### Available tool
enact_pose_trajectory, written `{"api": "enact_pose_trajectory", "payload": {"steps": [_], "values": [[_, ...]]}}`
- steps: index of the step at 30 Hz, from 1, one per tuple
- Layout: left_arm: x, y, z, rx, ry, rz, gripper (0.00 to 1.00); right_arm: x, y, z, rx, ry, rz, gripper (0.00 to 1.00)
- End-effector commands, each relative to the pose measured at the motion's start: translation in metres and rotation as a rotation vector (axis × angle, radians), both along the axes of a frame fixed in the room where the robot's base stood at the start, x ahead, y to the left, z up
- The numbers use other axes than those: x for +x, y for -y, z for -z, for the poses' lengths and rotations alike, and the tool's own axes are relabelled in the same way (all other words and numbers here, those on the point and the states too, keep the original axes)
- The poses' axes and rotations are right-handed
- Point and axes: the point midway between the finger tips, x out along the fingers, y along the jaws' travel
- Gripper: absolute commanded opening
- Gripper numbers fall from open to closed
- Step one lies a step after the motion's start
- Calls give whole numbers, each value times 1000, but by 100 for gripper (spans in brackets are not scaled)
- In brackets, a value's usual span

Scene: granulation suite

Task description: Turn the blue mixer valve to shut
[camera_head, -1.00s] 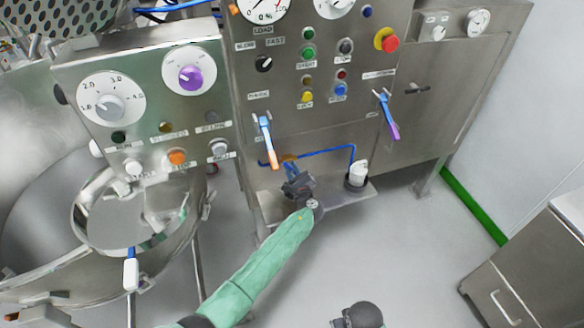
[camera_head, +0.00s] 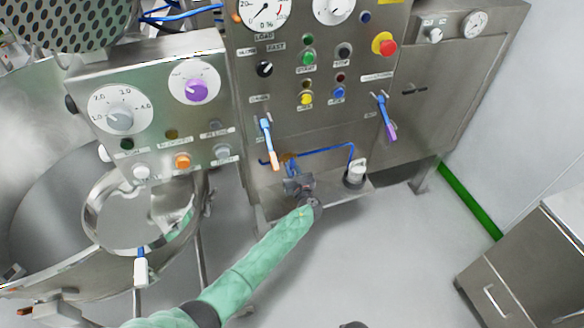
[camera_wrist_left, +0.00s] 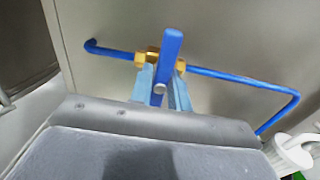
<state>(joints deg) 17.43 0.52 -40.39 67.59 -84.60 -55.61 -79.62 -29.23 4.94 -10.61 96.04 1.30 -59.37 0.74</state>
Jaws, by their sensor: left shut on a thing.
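The blue mixer valve has a brass body (camera_wrist_left: 148,55) on a thin blue pipe (camera_wrist_left: 225,76) and a flat blue handle (camera_wrist_left: 170,52). In the left wrist view the handle points up the picture, crosswise to the pipe. The light blue fingers of my left gripper (camera_wrist_left: 161,88) are shut on the handle, one on each side. In the head view the brass body (camera_head: 289,157) shows low on the steel panel, with my left gripper (camera_head: 293,176) at it. The gripper hides most of the handle there.
Two other levers, orange-tipped (camera_head: 269,143) and purple-tipped (camera_head: 386,119), hang on the panel above. A white-topped fitting (camera_head: 355,171) stands right of the valve on a steel ledge (camera_head: 335,197). A steel bowl (camera_head: 60,220) is at left.

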Motion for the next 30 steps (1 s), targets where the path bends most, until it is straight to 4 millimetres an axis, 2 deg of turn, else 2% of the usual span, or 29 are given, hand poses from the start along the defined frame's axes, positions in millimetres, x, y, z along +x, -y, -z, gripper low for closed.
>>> {"api": "enact_pose_trajectory", "payload": {"steps": [11,12,15,24,28,30], "values": [[-1,0,2,4,-4,0,0,-1,0,2,0,0,0,0],[-1,0,2,4,-4,0,20,-1,0,2,0,0,0,0],[-1,0,2,3,-3,0,40,-1,0,2,0,-1,0,0],[-1,0,1,3,-2,0,40,-1,0,2,0,-2,0,0],[-10,3,3,2,-2,1,40,-1,0,2,-2,-9,0,0],[-19,6,4,1,-3,1,40,5,-3,-12,3,0,1,0]]}}
